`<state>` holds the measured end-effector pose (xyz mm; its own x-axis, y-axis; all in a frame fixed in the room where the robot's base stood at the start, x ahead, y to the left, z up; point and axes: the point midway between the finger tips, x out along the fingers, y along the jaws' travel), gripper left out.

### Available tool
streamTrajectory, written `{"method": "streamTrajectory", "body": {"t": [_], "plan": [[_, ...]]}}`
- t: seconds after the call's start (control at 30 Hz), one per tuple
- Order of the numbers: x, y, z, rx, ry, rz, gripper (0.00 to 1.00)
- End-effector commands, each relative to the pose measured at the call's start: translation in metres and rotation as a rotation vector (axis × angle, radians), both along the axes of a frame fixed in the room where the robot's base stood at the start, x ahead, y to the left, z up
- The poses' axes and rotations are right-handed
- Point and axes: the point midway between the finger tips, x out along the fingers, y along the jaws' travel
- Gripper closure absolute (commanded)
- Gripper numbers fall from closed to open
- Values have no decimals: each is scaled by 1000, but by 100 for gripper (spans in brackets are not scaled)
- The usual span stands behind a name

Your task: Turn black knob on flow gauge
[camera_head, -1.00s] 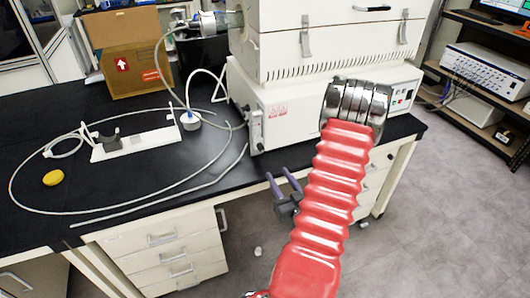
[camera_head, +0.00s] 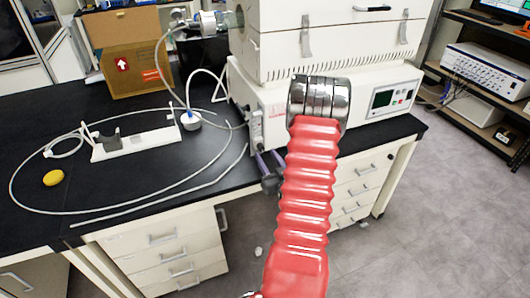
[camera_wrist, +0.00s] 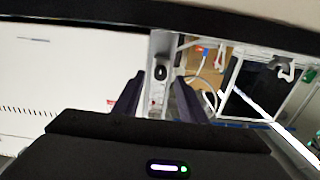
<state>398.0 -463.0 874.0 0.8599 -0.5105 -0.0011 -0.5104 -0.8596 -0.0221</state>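A black knob-like part (camera_wrist: 160,72) shows in the wrist view on a narrow light panel, between my fingers in the picture. I cannot tell how far it is from them. In the head view a small dark knob (camera_head: 246,107) shows on the left end of the white machine (camera_head: 275,95); I cannot tell if it is the same one. No gauge scale is readable. My gripper (camera_head: 269,160) is in front of the machine's lower left corner, its two purple fingers apart. In the wrist view my gripper (camera_wrist: 160,100) is open and empty.
The black bench top (camera_head: 110,195) holds a looping pale hose (camera_head: 110,211), a white stand (camera_head: 135,143), a yellow disc (camera_head: 53,178) and a cardboard box (camera_head: 135,60). Bench drawers (camera_head: 165,250) lie below. A shelf rack (camera_head: 480,110) stands at right.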

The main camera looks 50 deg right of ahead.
Motion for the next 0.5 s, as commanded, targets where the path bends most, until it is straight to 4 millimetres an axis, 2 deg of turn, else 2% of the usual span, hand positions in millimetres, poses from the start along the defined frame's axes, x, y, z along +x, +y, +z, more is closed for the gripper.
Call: {"method": "streamTrajectory", "body": {"t": [0.2,0.5], "plan": [[22,-13,0,-1,-2,1,62],[27,-16,0,-1,-1,-1,62]]}}
